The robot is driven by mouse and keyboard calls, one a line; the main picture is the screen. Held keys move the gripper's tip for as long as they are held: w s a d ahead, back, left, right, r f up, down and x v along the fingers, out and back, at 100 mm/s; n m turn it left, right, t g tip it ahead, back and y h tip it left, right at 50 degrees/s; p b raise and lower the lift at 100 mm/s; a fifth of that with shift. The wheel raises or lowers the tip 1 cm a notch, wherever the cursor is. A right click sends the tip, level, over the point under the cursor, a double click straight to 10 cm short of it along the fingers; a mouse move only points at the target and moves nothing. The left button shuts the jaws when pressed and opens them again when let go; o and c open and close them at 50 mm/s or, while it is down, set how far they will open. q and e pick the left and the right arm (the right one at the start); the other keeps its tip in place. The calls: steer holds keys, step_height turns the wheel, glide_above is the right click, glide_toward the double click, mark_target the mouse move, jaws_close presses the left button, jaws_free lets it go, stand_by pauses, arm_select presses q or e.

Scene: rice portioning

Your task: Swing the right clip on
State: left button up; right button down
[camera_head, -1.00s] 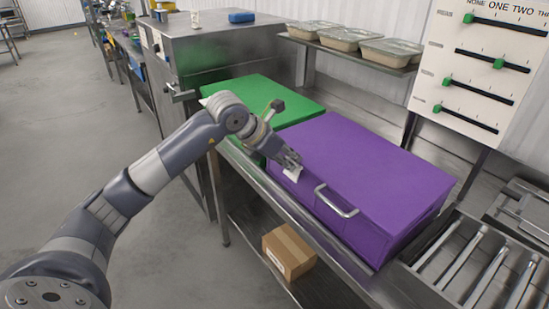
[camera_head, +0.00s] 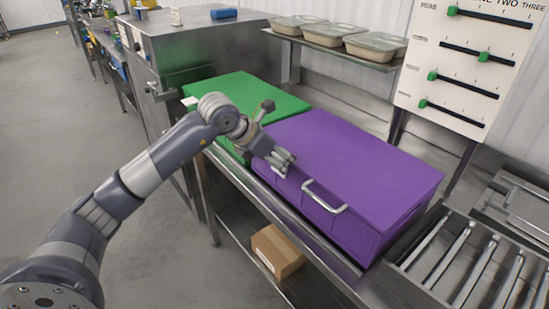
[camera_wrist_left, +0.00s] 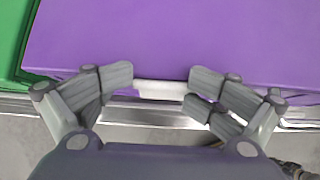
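The purple lidded box (camera_head: 360,165) stands on the steel counter, with a metal handle (camera_head: 324,198) on its near side. My left gripper (camera_head: 282,162) is at the box's near top edge, left of the handle in the head view. In the left wrist view its fingers (camera_wrist_left: 161,88) are open and apart. A white clip (camera_wrist_left: 160,89) shows in the gap between them at the lid's edge; I cannot tell whether the fingers touch it or how it sits. In the head view the gripper hides this clip. No other clip on the purple box is visible. My right gripper is not in view.
A green box (camera_head: 232,96) stands close to the left of the purple one. A steel roller section (camera_head: 465,255) lies to the right. Trays (camera_head: 375,46) sit on a shelf behind. A cardboard box (camera_head: 277,250) is on the lower shelf. The floor at left is clear.

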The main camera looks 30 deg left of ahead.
arm_select(q)
steer(key=shift+s+d+r, duration=0.15)
steer(key=shift+d+r, duration=0.05)
steer(key=shift+r, duration=0.3)
steer(key=shift+s+d+r, duration=0.15)
steer(key=shift+d+r, duration=0.05)
steer(key=shift+r, duration=0.25)
steer(key=p+v, duration=0.1)
steer(key=v, duration=0.3)
steer(key=shift+s+a, duration=0.1)
steer(key=shift+a, duration=0.05)
